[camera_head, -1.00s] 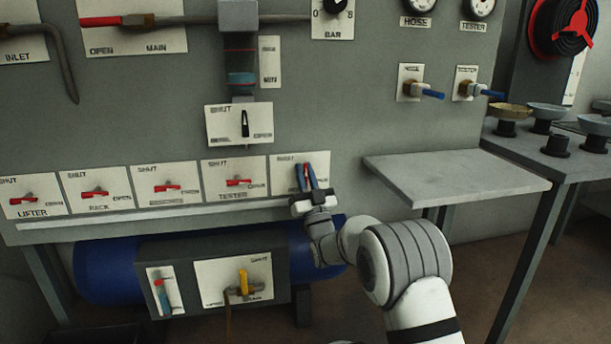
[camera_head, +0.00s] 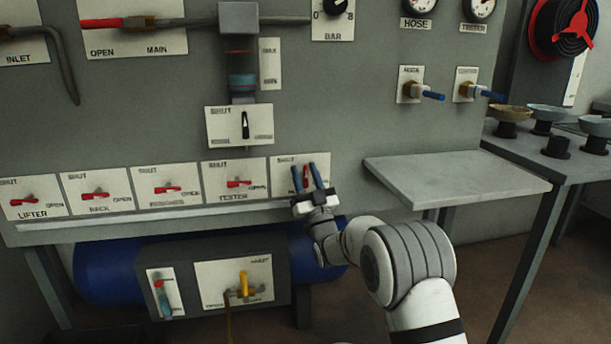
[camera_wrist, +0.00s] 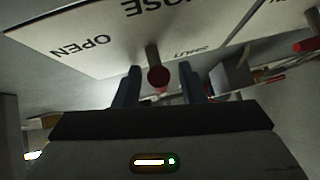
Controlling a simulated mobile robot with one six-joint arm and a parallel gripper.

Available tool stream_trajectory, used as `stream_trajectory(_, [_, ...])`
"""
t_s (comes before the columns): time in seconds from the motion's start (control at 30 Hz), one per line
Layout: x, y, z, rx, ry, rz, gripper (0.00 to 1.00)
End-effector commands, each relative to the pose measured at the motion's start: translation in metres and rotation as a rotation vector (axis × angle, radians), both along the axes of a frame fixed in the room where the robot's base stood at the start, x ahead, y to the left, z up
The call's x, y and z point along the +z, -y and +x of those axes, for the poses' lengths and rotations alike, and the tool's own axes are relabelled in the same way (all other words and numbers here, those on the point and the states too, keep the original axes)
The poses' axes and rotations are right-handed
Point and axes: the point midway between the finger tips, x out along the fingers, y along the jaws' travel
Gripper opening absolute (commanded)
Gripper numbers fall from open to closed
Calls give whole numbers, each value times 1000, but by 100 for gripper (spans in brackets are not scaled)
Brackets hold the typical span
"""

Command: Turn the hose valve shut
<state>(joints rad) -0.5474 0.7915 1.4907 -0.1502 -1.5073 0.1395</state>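The hose valve is on the rightmost white plate (camera_head: 285,162) of the lower row on the panel; the plate shows upside down in the wrist view (camera_wrist: 100,48), with "OPEN" and part of "HOSE" readable. Its red handle (camera_head: 305,177) looks near upright in the head view; in the wrist view its round red end (camera_wrist: 158,76) faces me. My gripper (camera_head: 305,172) is at this plate, its two blue fingers apart on either side of the handle. In the wrist view the gripper (camera_wrist: 159,82) shows gaps between handle and both fingers. It is open and holds nothing.
The tester valve (camera_head: 239,183) and other red-handled valves stand in a row to the left. A ledge (camera_head: 150,220) runs below them. A grey shelf (camera_head: 455,178) sticks out to the right. A blue tank (camera_head: 105,272) lies below.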

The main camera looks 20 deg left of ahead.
Motion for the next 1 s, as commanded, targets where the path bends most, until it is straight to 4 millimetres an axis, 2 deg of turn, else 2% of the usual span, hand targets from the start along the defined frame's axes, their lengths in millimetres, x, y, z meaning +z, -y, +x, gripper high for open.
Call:
stream_trajectory(0.27, [-5, 3, -3, 1, -3, -2, 37])
stream_trajectory(0.7, [-51, 35, -36, -1, -3, -2, 37])
stream_trajectory(1.0, [-56, 38, -40, 0, -1, -1, 37])
